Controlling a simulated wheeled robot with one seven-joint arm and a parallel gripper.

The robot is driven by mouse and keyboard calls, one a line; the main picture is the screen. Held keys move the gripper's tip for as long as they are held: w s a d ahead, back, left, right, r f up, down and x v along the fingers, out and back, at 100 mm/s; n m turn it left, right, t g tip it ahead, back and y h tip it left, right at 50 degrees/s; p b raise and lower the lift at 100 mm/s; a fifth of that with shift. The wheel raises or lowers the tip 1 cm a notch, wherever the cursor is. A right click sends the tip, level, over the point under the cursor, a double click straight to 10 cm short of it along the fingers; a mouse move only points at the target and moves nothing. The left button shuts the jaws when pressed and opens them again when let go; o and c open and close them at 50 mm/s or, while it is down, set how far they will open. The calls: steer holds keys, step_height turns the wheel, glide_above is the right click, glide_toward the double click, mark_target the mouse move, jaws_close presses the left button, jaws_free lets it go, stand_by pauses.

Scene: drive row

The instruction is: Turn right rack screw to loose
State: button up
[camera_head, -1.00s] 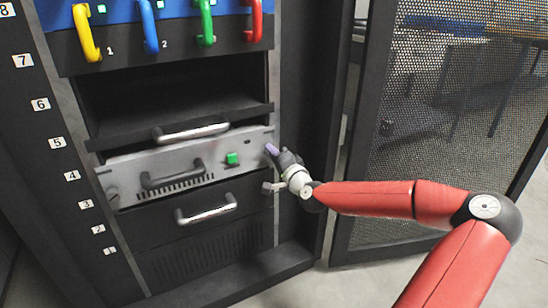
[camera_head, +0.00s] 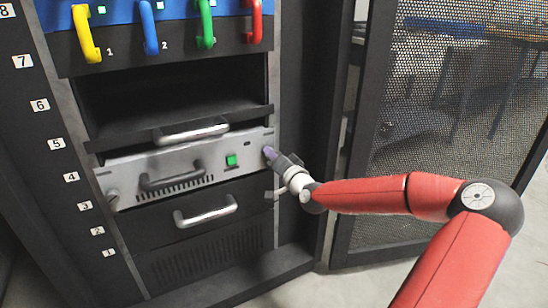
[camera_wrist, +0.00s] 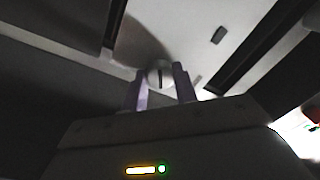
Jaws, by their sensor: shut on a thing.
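The right rack screw (camera_wrist: 160,75) is a pale round knob with a dark slot, on the front of a grey rack unit (camera_head: 132,172). In the wrist view the slot stands close to upright. My gripper (camera_head: 269,153) is at the unit's right end and hides the screw in the head view. Its two purple fingers are shut on the screw, one on each side. The left rack screw (camera_head: 112,197) is a round grey knob at the unit's other end.
The unit has a dark handle (camera_head: 172,178) and a green light (camera_head: 231,160). Drawers with silver handles sit above and below (camera_head: 206,214). A mesh door (camera_head: 420,120) stands open at right, behind my arm.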

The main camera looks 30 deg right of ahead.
steer(key=o, duration=1)
steer(key=shift+c, duration=0.2)
steer(key=s+p, duration=0.1)
steer(key=s, duration=0.6)
steer(key=shift+s+d+f, duration=0.15)
steer(key=shift+s, duration=0.25)
